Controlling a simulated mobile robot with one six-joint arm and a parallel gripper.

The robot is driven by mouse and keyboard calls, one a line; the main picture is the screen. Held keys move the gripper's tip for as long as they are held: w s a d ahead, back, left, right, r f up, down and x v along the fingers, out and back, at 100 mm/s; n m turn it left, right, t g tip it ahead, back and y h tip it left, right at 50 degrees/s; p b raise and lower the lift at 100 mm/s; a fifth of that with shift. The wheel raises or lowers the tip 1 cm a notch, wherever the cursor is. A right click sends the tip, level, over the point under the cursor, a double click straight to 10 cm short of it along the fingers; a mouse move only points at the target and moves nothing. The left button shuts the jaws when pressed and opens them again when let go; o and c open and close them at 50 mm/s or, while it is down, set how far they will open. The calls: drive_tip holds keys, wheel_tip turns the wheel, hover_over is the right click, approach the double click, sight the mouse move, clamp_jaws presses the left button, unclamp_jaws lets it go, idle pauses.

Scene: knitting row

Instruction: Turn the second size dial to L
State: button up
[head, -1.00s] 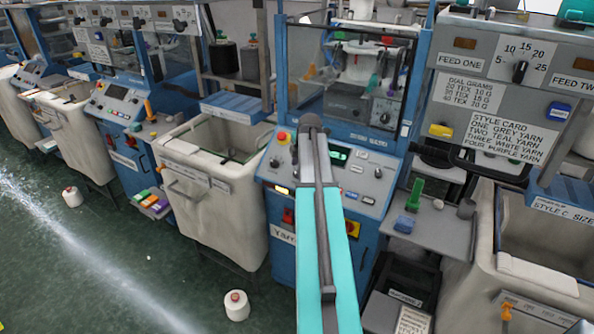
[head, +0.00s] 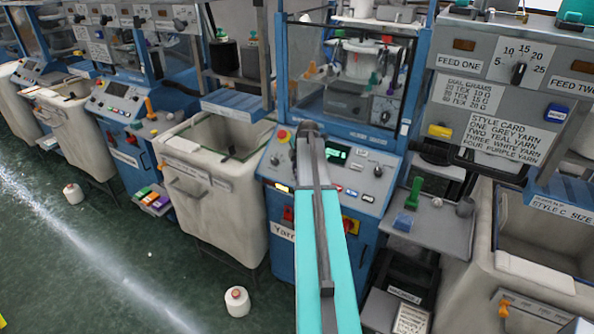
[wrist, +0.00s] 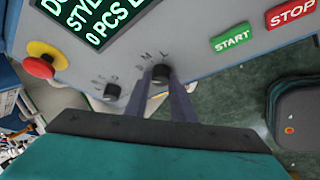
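In the wrist view a black size dial (wrist: 160,74) stands on a grey panel, with the letters M and L beside it. My gripper (wrist: 160,76) has its two dark fingers on either side of this dial, the tips close to it. I cannot tell whether they touch it, nor where its pointer is. A second black knob (wrist: 112,92) is to the left, outside the fingers. In the head view my arm reaches over the middle blue machine's console (head: 360,185) and hides my gripper.
A green-lettered display (wrist: 95,20) and a red stop knob on yellow (wrist: 40,62) lie left of the dial. The green START (wrist: 232,38) and red STOP (wrist: 291,12) buttons lie right. A white cone (head: 237,301) stands on the floor near a cream bin (head: 205,215).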

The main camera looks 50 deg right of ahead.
clamp_jaws()
drive_tip(key=shift+s+f+m+b, duration=0.15)
drive_tip(key=shift+m+b, duration=0.25)
drive_tip(key=shift+b, duration=0.5)
drive_tip(key=shift+a+f+m+t+h+b, duration=0.15)
drive_tip(key=shift+m+t+b, duration=0.15)
drive_tip(key=shift+b, duration=0.3)
drive_tip(key=shift+d+m+t+h+b, duration=0.1)
drive_tip(key=shift+m+t+h+b, duration=0.1)
drive_tip(key=shift+m+b, duration=0.3)
drive_tip(key=m+t+h+b, duration=0.1)
drive_tip(key=m+b, duration=0.1)
drive_tip(key=b, duration=0.2)
drive_tip(key=m+t+h+b, duration=0.1)
drive_tip(key=m+b, duration=0.2)
drive_tip(key=b, duration=0.1)
drive_tip(key=shift+s+a+f, duration=0.1)
drive_tip(key=shift+s+a, duration=0.05)
drive_tip(key=shift+a, duration=0.05)
drive_tip(key=m+h+b, duration=0.1)
drive_tip(key=m+b, duration=0.1)
drive_tip(key=m, duration=0.1)
drive_tip(key=m+h+b, duration=0.2)
drive_tip(key=m+b, duration=0.1)
drive_tip(key=shift+a+t, duration=0.15)
drive_tip(key=shift+t, duration=0.15)
drive_tip(key=shift+f+m+h+b, duration=0.1)
drive_tip(key=shift+m+h+b, duration=0.65)
drive_tip(key=shift+m+b, duration=0.9)
drive_tip(key=shift+m, duration=0.65)
